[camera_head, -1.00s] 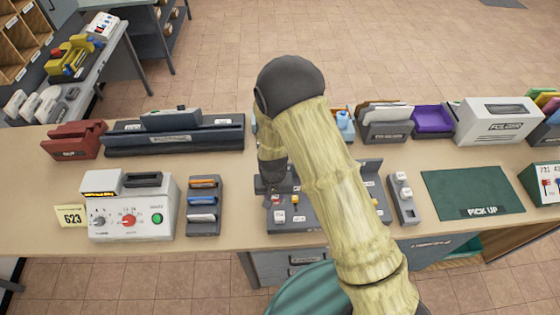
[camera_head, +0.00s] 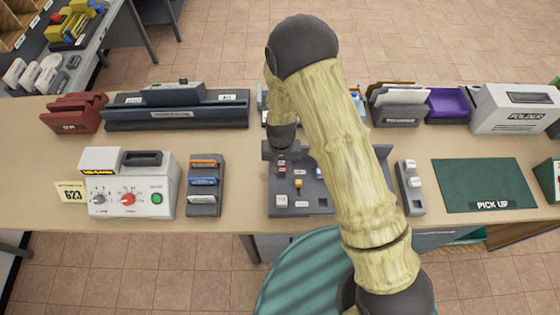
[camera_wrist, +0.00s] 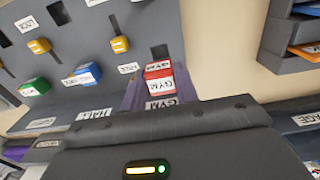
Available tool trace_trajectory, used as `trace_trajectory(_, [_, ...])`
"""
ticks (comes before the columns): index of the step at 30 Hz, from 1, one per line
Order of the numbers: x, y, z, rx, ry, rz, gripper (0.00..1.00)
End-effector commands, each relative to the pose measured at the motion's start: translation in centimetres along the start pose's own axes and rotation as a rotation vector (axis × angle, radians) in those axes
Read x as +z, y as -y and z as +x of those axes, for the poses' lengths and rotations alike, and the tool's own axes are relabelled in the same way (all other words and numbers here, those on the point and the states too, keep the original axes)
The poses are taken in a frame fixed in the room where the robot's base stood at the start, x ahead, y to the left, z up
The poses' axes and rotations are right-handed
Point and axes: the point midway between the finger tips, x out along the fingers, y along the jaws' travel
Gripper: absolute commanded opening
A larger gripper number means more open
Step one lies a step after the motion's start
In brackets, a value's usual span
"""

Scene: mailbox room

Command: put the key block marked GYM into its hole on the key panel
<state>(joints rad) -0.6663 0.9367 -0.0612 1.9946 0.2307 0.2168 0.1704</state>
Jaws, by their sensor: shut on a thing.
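The red GYM key block (camera_wrist: 158,75) has a white label and shows in the wrist view, close to a dark hole (camera_wrist: 158,52) on the grey key panel (camera_wrist: 150,25). I cannot tell whether its lower end is in the hole. My gripper (camera_head: 282,156) is over the left part of the key panel (camera_head: 310,209), shut on the block; a little red shows under it. Green, blue and yellow blocks stand elsewhere on the panel in the wrist view.
A small grey rack (camera_head: 205,208) and a control box (camera_head: 128,207) stand left of the panel. A narrow holder (camera_head: 413,205) and a green PICK UP mat (camera_head: 480,180) lie to the right. Trays and a long dark unit (camera_head: 178,115) line the back.

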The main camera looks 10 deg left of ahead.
Motion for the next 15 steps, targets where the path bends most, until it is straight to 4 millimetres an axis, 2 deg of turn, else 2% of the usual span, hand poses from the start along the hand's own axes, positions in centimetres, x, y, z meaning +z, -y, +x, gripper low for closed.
trace_trajectory(9, [-0.1,-0.2,3.0,0.0,0.0,0.004,0.08])
trace_trajectory(15, [0.0,0.0,3.4,0.0,0.0,0.0,0.08])
